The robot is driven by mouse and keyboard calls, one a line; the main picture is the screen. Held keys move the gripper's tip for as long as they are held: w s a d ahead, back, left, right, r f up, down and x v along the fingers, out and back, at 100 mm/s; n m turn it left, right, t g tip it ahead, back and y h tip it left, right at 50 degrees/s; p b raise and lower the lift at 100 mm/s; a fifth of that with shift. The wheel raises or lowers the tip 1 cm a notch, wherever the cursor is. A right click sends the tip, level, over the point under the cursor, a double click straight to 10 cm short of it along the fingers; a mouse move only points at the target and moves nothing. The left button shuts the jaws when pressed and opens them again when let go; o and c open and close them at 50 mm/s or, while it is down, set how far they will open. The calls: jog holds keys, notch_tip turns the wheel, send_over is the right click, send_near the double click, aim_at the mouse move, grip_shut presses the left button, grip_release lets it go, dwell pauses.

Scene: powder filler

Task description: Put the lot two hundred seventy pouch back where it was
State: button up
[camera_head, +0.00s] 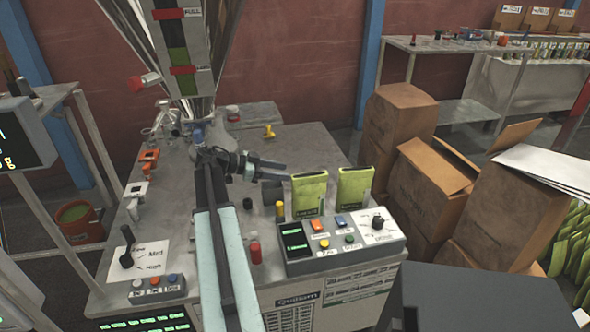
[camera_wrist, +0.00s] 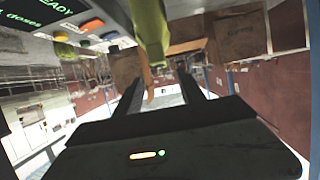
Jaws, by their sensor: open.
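Two green pouches stand upright side by side on the grey worktop in the head view, a left pouch (camera_head: 309,194) and a right pouch (camera_head: 354,188). Both have dark print low on the front, too small to read, so I cannot tell which is lot two hundred seventy. My gripper (camera_head: 283,171) is open and empty, just left of the left pouch, fingers pointing right towards its upper part. In the wrist view a green pouch (camera_wrist: 151,35) shows at the top, above and between the open fingers of my gripper (camera_wrist: 164,88).
A control box (camera_head: 340,240) with buttons and a knob stands in front of the pouches. A yellow post (camera_head: 280,210) and a red cylinder (camera_head: 255,252) stand nearby. Cardboard boxes (camera_head: 400,140) crowd the right. The worktop behind the gripper is mostly clear (camera_head: 310,140).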

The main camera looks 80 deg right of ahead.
jog(key=shift+w+a+r, duration=0.15)
jog(key=shift+w+a, duration=0.05)
jog(key=shift+w, duration=0.25)
